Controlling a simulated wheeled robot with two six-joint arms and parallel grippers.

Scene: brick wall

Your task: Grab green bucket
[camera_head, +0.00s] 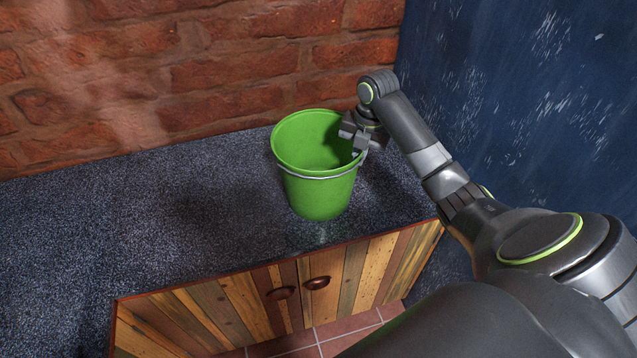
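A green bucket (318,190) with a thin pale wire handle is at the right part of the dark speckled counter (90,235). It looks upright, its open top facing up; I cannot tell whether its base touches the counter. My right gripper (354,138) is at the right side of the bucket's rim, its fingers overlapping the rim. I cannot tell whether they are closed on it, as the contact is small and partly hidden. My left gripper is not in view.
A brick wall (200,75) stands behind the counter and a scuffed dark blue wall (510,90) on the right. Wooden cabinet doors (365,275) with dark handles are under the front edge. The counter left of the bucket is clear.

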